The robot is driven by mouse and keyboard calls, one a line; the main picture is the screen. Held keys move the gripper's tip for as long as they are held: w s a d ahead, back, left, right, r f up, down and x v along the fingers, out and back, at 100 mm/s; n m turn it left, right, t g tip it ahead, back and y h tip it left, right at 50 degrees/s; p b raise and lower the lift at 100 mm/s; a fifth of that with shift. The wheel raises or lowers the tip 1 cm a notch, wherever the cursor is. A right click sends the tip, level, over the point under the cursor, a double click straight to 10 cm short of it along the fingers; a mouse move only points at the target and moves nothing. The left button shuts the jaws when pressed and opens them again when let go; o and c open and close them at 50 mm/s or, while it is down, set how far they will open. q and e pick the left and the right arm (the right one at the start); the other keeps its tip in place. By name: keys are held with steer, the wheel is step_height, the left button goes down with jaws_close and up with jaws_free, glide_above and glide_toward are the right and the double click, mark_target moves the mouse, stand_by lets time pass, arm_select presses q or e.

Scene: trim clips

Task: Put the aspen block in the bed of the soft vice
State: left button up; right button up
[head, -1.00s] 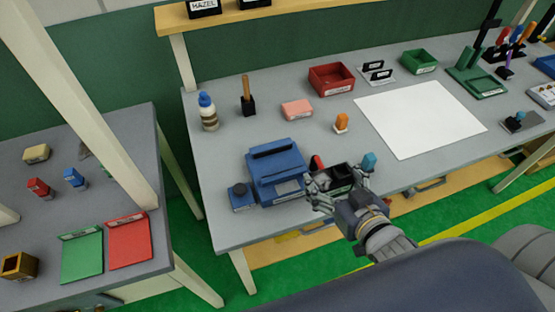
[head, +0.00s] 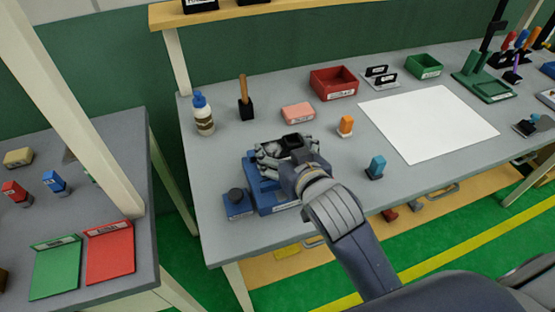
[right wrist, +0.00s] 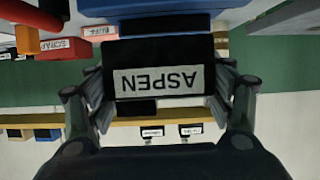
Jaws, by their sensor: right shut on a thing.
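The aspen block is a dark block with a white label reading ASPEN, upside down in the right wrist view (right wrist: 157,80). My right gripper (right wrist: 160,100) is shut on it, a finger at each side. In the head view, my right gripper (head: 287,150) holds the dark block (head: 297,142) over the blue soft vice (head: 268,197). The gripper and arm hide much of the vice and its bed, so I cannot tell whether the block touches it. Blue parts (right wrist: 165,23) show behind the block in the wrist view. My left gripper is not in view.
A blue box with a dark knob (head: 236,204) stands left of the vice. A teal piece (head: 376,166) and an orange piece (head: 345,125) stand to the right. A pink block (head: 298,113), a bottle (head: 203,115) and a wooden-handled tool (head: 244,98) stand behind.

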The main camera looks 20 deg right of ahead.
mark_target(278, 158)
steer(key=shift+w+a, duration=0.4)
steer(key=shift+w, duration=0.25)
steer(key=shift+f, duration=1.8)
steer(key=shift+f, duration=0.2)
steer(key=o, duration=1.2)
steer(key=shift+c, duration=0.2)
steer(key=shift+r, duration=0.1)
